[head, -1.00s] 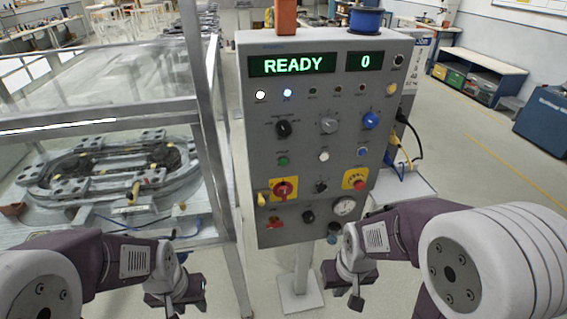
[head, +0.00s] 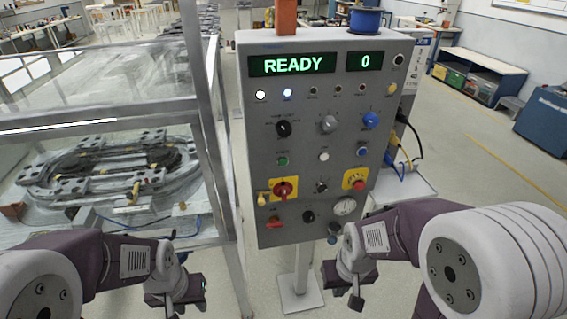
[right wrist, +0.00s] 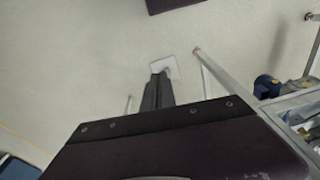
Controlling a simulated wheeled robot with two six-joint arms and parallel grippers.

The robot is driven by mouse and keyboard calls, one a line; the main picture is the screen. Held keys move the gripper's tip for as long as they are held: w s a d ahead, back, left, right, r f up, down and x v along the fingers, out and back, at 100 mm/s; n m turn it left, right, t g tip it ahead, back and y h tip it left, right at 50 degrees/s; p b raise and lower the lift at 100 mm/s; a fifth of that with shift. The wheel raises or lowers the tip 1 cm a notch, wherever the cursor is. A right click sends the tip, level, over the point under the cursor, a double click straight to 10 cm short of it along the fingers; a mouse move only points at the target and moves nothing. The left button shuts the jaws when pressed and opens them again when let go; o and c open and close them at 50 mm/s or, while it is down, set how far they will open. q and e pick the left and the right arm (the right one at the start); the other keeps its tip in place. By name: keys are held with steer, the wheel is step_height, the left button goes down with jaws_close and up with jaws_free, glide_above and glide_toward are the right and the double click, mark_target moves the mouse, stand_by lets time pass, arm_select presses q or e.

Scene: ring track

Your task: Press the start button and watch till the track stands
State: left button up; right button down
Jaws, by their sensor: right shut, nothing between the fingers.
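The grey control panel (head: 300,185) stands on a post in the middle of the head view. Its display (head: 292,65) reads READY and the small display (head: 365,61) reads 0. A green button (head: 282,161) sits on the panel's left side; its label is too small to read. The ring track (head: 100,168) lies inside the glazed enclosure at left. My left gripper (head: 188,300) hangs below and left of the panel; its jaws are not clear. My right gripper (head: 356,302) is shut and empty, below the panel's lower right, touching nothing.
A red-and-yellow switch (head: 284,189) and a red button on a yellow plate (head: 355,180) sit low on the panel. The enclosure's metal frame post (head: 212,130) rises just left of the panel. Cables (head: 408,150) hang at its right side. Floor is open at right.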

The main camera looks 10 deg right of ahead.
mark_target(283, 162)
stand_by(0.8)
steer(key=w+d+r+n+t, duration=0.15)
steer(key=w+n+t, duration=0.25)
steer(key=w+n, duration=0.4)
steer(key=w+a+r+n+t+y+p, duration=0.1)
steer(key=w+a+r+n+y+p, duration=0.1)
steer(key=w+a+r+n+p, duration=0.2)
steer(key=w+a+r+n+t+y+p, duration=0.2)
steer(key=w+a+r+n+p, duration=0.3)
steer(key=r+n, duration=0.6)
steer(key=a+n, duration=0.1)
steer(key=n, duration=0.2)
steer(key=shift+w+r+p, duration=0.3)
steer(key=shift+w, duration=0.1)
steer(key=shift+t, duration=0.3)
steer(key=shift+w+a+p, duration=0.2)
steer(key=shift+w+p, duration=0.7)
steer(key=shift+w, duration=1.3)
steer(key=shift+w+a+p, duration=0.2)
steer(key=shift+w+p, duration=0.65)
steer(key=shift+w, duration=1.35)
